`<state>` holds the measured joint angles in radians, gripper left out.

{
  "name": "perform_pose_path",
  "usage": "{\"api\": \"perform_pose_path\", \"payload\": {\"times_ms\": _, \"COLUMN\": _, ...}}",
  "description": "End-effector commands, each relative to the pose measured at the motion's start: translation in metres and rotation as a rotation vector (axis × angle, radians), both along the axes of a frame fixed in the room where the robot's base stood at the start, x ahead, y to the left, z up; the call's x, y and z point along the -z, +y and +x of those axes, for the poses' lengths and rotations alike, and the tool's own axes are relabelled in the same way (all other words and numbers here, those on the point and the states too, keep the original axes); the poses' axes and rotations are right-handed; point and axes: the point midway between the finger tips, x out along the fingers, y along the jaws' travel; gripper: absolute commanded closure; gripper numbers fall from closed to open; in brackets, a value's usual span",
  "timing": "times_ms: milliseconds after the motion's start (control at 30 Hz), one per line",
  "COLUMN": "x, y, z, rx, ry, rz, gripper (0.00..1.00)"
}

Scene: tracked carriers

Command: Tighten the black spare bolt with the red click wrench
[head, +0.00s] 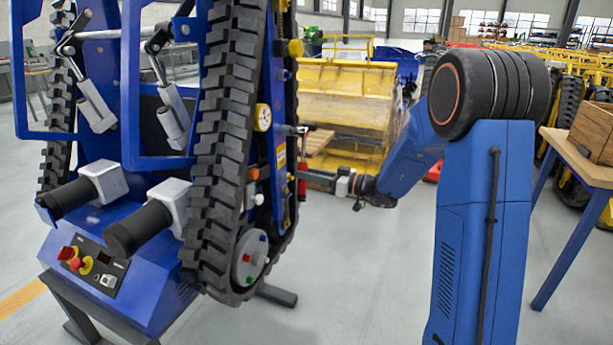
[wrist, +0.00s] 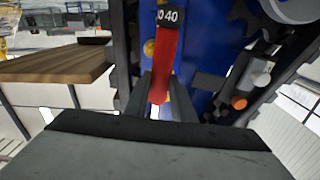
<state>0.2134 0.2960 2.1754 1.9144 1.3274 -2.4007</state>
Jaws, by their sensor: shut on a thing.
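My gripper (head: 306,178) is shut on the red handle of the click wrench (head: 302,188), beside the right side of the blue tracked carrier (head: 275,150). The wrench stands roughly upright, with its grey head at the top near the carrier's side panel. In the wrist view the red wrench handle (wrist: 166,65) runs between my fingers (wrist: 160,100), with a black band marked "40" above. I cannot make out the black spare bolt in either view, nor tell whether the wrench head sits on a bolt.
The black track (head: 222,130) stands close to the left of the wrench. Yellow knobs (head: 263,117) stick out from the carrier's side. A wooden tabletop (wrist: 55,65) shows at left in the wrist view. Grey floor (head: 340,270) is clear below my arm.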

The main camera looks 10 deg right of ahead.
Motion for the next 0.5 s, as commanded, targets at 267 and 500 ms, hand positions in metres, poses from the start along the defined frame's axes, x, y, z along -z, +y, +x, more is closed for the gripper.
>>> {"api": "perform_pose_path", "payload": {"times_ms": 267, "x": 0.0, "y": -0.004, "z": 0.006, "rx": 0.001, "ry": -0.039, "rz": -0.027, "gripper": 1.0}}
{"api": "perform_pose_path", "payload": {"times_ms": 500, "x": 0.001, "y": -0.009, "z": 0.012, "rx": 0.001, "ry": -0.089, "rz": -0.064, "gripper": 1.0}}
